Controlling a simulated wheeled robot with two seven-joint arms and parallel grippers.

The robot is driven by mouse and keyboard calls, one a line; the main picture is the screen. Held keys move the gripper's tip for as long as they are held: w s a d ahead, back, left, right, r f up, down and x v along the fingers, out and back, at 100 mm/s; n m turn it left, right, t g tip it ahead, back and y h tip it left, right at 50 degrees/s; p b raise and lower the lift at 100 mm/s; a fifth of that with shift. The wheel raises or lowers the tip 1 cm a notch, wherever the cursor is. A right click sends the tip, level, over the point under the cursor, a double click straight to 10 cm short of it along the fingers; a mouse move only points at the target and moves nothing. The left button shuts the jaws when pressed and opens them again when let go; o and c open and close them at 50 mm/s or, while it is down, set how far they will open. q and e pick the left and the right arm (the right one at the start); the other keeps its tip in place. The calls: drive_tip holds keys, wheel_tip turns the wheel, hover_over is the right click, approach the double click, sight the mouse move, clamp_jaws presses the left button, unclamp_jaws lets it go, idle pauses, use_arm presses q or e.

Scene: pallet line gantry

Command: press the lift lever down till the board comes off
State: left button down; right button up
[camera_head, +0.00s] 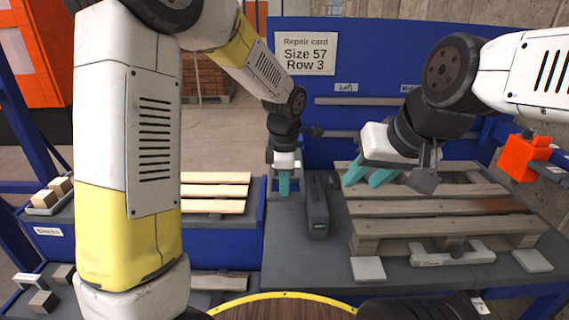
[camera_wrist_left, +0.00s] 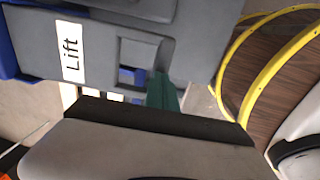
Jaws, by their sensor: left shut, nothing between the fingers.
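My left gripper (camera_head: 284,186) points down over the grey bench left of the pallet (camera_head: 440,208), its teal fingers shut and empty. In the left wrist view the teal fingers (camera_wrist_left: 162,92) are beside a grey housing (camera_wrist_left: 110,45) with a white "Lift" label (camera_wrist_left: 70,50). I cannot make out the lever clearly or tell whether the fingers touch it. The pallet's boards lie across it, one with a reddish-brown patch. My right gripper (camera_head: 370,178) is above the pallet's far left part, its teal fingers apart with nothing visible between them.
A dark grey elongated device (camera_head: 318,207) stands between my left gripper and the pallet. A repair card (camera_head: 305,54) reads "Size 57 Row 3". Pale boards (camera_head: 215,191) lie at left, near wooden blocks (camera_head: 52,193). A grey handled piece (camera_head: 452,253) lies at the pallet's front.

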use_arm(q)
drive_tip(key=shift+t, duration=0.3)
wheel_tip(320, 180, down, 6)
drive_tip(key=shift+s+r, duration=0.1)
drive_tip(key=shift+s, duration=0.05)
drive_tip(key=w+f, duration=0.1)
drive_tip(key=f, duration=0.1)
drive_tip(key=w+f, duration=0.1)
drive_tip(key=f, duration=0.2)
drive_tip(key=w+f, duration=0.1)
drive_tip(key=f, duration=0.1)
drive_tip(key=shift+f, duration=0.35)
drive_tip(key=shift+w+f, duration=0.45)
drive_tip(key=shift+f, duration=0.4)
drive_tip(key=shift+w, duration=0.1)
drive_tip(key=shift+a, duration=0.1)
